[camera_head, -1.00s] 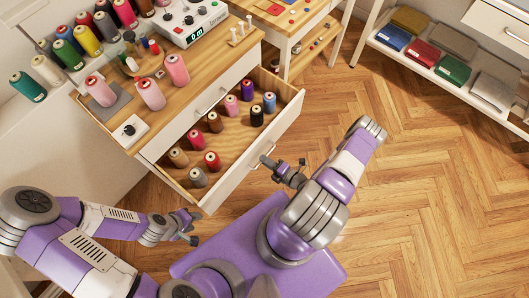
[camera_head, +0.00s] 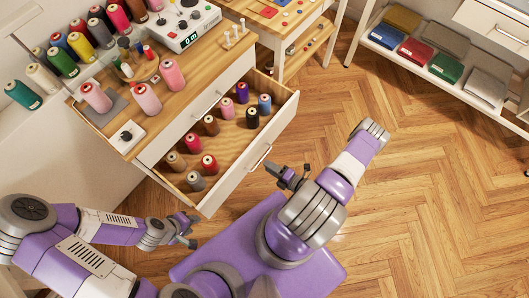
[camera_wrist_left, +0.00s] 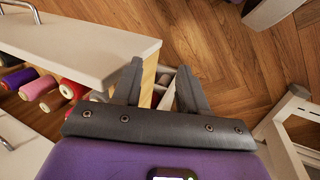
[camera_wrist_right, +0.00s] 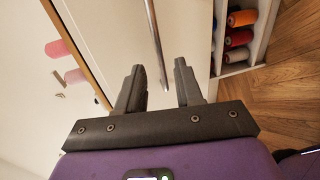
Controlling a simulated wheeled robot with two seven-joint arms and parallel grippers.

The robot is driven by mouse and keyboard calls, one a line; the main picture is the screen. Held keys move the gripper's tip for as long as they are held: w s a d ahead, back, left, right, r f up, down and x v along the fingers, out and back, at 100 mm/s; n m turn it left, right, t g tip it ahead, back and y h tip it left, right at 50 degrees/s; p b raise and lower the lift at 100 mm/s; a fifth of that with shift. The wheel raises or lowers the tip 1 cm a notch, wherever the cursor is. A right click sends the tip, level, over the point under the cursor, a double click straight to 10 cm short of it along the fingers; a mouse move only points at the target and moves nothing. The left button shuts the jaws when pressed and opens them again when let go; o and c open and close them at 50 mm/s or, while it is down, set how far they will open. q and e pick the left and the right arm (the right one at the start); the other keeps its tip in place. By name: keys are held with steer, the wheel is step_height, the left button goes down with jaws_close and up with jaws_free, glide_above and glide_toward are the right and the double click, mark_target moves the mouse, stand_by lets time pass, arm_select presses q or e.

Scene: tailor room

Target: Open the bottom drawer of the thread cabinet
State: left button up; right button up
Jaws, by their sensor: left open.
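The thread cabinet (camera_head: 150,131) has a wooden top and white fronts. Its lower visible drawer (camera_head: 226,190) stands open, with several spools upright inside. Its bar handle (camera_head: 260,157) is on the drawer's outer front. My right gripper (camera_head: 287,176) is open and empty, just off that front and apart from the handle. In the right wrist view a bar handle (camera_wrist_right: 156,45) on a white front lies ahead of the open jaws. My left gripper (camera_head: 191,230) is open and empty near the drawer's lower-left corner. In the left wrist view the drawer front (camera_wrist_left: 85,48) is ahead-left.
A closed upper drawer's handle (camera_head: 207,103) is above. Spools and a control box (camera_head: 184,23) are on the top. In the right wrist view a white compartment with spools (camera_wrist_right: 238,38) is at right. A shelf with folded cloths (camera_head: 447,67) is far right; the wooden floor between is clear.

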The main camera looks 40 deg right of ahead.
steer(key=v, duration=0.3)
steer(key=shift+s+r, duration=0.1)
steer(key=shift+s, duration=0.25)
